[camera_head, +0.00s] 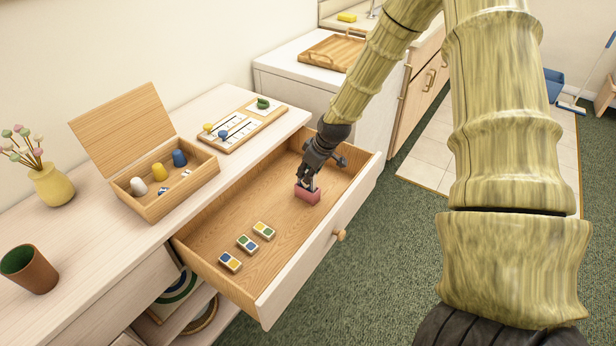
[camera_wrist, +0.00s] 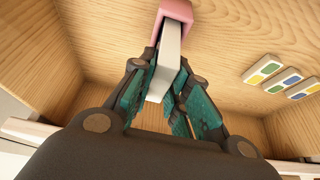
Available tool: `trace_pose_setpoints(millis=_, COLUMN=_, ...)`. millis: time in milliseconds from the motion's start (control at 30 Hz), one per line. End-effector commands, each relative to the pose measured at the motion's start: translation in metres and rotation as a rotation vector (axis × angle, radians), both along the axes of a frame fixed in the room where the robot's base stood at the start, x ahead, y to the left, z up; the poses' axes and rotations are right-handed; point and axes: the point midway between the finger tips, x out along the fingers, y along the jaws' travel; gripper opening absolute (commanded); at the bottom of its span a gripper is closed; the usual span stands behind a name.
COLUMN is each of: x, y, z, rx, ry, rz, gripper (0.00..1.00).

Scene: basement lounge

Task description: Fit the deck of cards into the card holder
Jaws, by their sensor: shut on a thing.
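The card holder is a small pink open box (camera_head: 307,195) on the floor of the open drawer, towards its right end. It also shows at the top of the wrist view (camera_wrist: 174,10). My gripper (camera_head: 312,182) points down over it. In the wrist view, my gripper (camera_wrist: 160,80) is shut on a pale grey-white block, the deck of cards (camera_wrist: 167,58). The deck's far end meets the pink holder and appears to be within its walls. How deep it sits is hidden. In the head view my fingers hide most of the deck.
Several small colour-patterned tiles (camera_head: 247,243) lie in the drawer's near-left part. The drawer's front wall (camera_head: 322,245) and side walls surround my gripper. On the cabinet top (camera_head: 90,237) stand an open wooden box (camera_head: 180,206), a game board (camera_head: 270,118), a vase (camera_head: 52,186) and a brown cup (camera_head: 30,272).

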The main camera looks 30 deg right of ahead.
Motion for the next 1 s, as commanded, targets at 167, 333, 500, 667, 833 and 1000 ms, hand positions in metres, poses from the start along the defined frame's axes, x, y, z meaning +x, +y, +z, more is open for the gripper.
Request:
trace_pose_setpoints(millis=167, x=0.001, y=0.000, z=-0.018, rx=0.000, ry=-0.001, rz=-0.001, gripper=0.00)
trace_pose_setpoints(millis=333, x=0.001, y=0.000, z=-0.021, rx=-0.001, ry=-0.001, rz=0.000, gripper=0.00)
trace_pose_setpoints(millis=500, x=0.001, y=0.000, z=-0.022, rx=-0.001, ry=-0.001, rz=0.000, gripper=0.00)
trace_pose_setpoints(millis=667, x=0.001, y=0.000, z=-0.024, rx=-0.001, ry=-0.001, rz=0.000, gripper=0.27)
trace_pose_setpoints(millis=833, x=0.001, y=0.000, z=-0.023, rx=-0.001, ry=-0.001, rz=0.000, gripper=0.39)
trace_pose_setpoints(millis=1000, x=0.001, y=0.000, z=-0.023, rx=-0.001, ry=-0.001, rz=0.000, gripper=0.39)
